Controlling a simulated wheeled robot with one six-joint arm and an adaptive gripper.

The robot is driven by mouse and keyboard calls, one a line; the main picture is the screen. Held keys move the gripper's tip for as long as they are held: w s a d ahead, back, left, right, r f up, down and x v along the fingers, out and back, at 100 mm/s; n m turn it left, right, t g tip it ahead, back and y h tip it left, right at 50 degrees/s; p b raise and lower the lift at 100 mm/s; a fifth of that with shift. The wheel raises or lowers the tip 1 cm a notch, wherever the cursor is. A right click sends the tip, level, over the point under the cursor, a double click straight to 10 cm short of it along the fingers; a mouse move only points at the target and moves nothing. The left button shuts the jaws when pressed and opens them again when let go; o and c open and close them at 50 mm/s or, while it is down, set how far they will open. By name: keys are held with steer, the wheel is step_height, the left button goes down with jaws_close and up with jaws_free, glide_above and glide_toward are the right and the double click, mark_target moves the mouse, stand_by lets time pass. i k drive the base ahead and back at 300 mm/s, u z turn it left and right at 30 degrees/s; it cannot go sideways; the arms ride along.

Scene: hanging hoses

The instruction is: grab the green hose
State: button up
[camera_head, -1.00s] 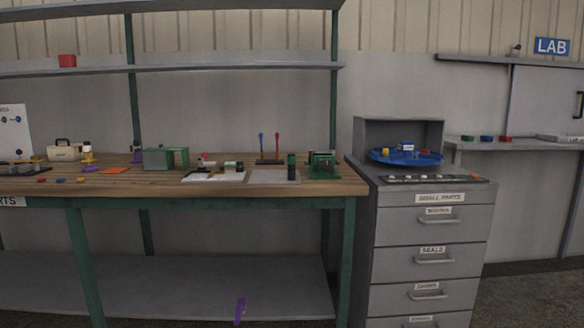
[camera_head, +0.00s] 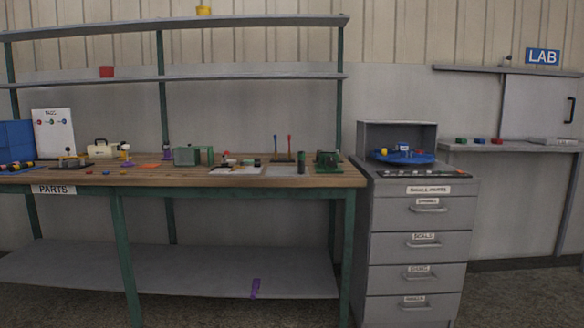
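No green hose shows in the head view, and I see no hanging hoses of any colour. My gripper is not in view either. The wooden workbench (camera_head: 130,180) with green legs fills the left and middle of the picture. Small green items on it are a green box-like thing (camera_head: 192,156) and a green device (camera_head: 328,160) near its right end; neither looks like a hose.
A grey drawer cabinet (camera_head: 414,245) stands right of the bench, with a blue round tray (camera_head: 402,157) on top. A wall shelf (camera_head: 520,147) is at right. Open floor (camera_head: 515,297) shows at bottom right.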

mark_target(301, 155)
steer(key=u, duration=0.75)
steer(key=i, duration=0.7)
steer(key=u, duration=0.9)
steer(key=i, duration=1.8)
steer(key=z, duration=0.8)
